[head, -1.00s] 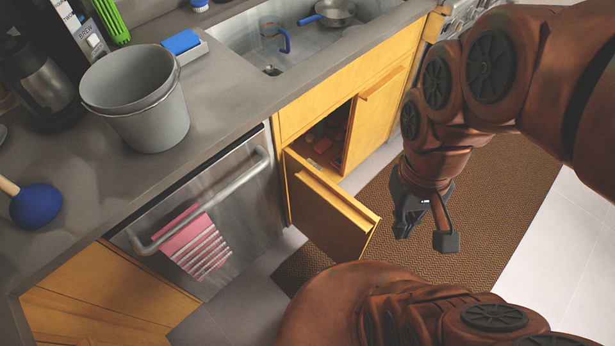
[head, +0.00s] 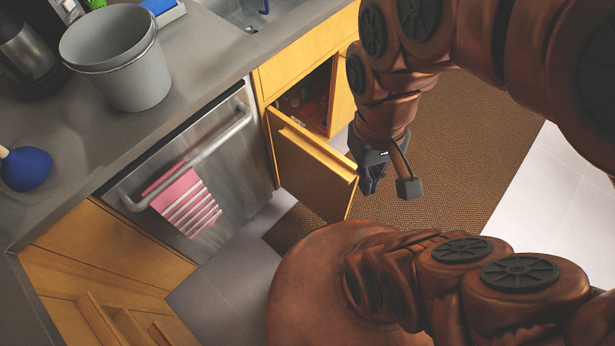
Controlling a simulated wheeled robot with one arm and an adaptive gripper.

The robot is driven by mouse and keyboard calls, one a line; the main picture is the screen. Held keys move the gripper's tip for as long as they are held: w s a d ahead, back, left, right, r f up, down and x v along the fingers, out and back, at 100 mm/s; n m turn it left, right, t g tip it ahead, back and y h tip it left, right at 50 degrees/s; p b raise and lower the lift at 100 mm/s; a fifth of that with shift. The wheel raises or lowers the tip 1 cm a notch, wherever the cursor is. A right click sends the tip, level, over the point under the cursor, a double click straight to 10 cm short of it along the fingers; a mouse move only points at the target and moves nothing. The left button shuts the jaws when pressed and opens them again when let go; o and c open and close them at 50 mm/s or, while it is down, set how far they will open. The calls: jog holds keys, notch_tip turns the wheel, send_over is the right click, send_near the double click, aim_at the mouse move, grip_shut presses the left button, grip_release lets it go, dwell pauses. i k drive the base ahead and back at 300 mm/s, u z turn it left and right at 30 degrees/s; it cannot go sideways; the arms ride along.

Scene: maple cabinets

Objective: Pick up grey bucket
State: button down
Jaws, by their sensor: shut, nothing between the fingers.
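The grey bucket (head: 135,80) stands upright on the grey counter at the upper left, with its wide mouth facing up. My gripper (head: 388,184) hangs at the right of the bucket, out over the floor mat and beside the open cabinet door. It is lower than the counter top and well apart from the bucket. It is shut and holds nothing.
The cabinet door (head: 312,170) stands open into the room. A pink striped towel (head: 185,205) hangs on the dishwasher handle (head: 215,146). A blue plunger (head: 26,168) and a dark coffee maker (head: 25,50) flank the bucket. Counter in front of the bucket is clear.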

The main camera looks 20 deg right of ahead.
aim_at(117, 48)
jog(key=u, duration=3.7)
jog(key=k, duration=0.9)
jog(key=z, duration=1.05)
